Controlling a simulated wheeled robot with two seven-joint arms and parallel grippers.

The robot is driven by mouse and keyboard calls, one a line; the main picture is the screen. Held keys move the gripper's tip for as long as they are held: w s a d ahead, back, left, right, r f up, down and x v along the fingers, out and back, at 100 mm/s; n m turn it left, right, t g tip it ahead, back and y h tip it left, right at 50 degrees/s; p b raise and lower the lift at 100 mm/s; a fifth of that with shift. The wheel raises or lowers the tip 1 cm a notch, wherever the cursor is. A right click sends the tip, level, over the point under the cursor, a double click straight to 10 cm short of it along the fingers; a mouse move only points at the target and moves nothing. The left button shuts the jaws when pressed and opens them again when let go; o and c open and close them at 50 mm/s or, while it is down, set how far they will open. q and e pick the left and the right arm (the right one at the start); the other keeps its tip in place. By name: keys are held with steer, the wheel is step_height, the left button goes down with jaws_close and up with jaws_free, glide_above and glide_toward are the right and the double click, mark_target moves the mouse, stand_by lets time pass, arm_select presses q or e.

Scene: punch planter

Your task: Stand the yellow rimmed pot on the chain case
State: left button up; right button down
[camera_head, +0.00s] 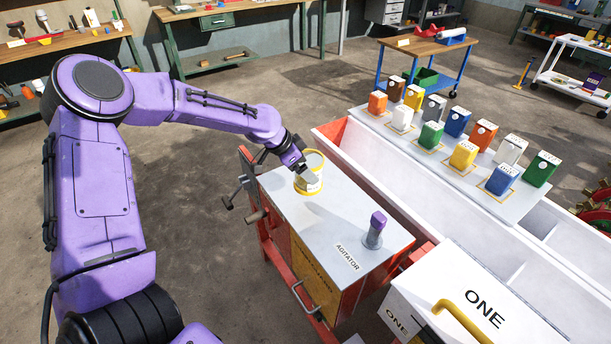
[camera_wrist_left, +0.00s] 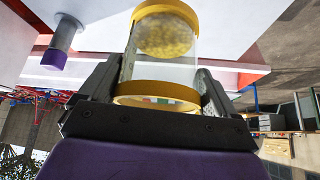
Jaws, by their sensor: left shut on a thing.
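The yellow rimmed pot (camera_head: 312,186) is a clear-walled cylinder with yellow bands at both ends. My left gripper (camera_head: 304,172) is shut on its side, and the pot looks upright over the grey top of the red box marked AGITATOR (camera_head: 285,215). I cannot tell whether the pot's base touches that top. In the left wrist view, which is upside down, the pot (camera_wrist_left: 165,68) sits between both fingers, with grainy yellow stuff at its lower end. I cannot read a chain case label; the yellow panel's lettering is unclear. My right gripper is not in view.
A purple-capped post (camera_head: 376,228) stands on the grey top, right of the pot. A white trough (camera_head: 400,200) runs behind it, with several coloured packs on a board beyond. A white box marked ONE (camera_head: 480,310) stands at the front right.

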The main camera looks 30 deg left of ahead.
arm_select(q)
steer(key=w+f, duration=0.1)
steer(key=w+a+f, duration=0.1)
steer(key=w+f, duration=0.1)
steer(key=shift+a+f, duration=0.1)
steer(key=shift+f, duration=0.1)
steer(key=shift+a+f, duration=0.3)
steer(key=shift+f, duration=0.1)
step_height(320, 180, down, 2)
steer(key=shift+d+f+p, duration=0.15)
steer(key=shift+f+p, duration=0.05)
steer(key=shift+p, duration=0.6)
steer(key=shift+w+f, duration=0.15)
steer(key=shift+f, duration=0.25)
steer(key=shift+s+f+b, duration=0.1)
steer(key=shift+s+b, duration=0.1)
steer(key=shift+b, duration=0.15)
steer(key=o, duration=0.8)
steer(key=shift+o, duration=0.2)
steer(key=shift+w, duration=0.1)
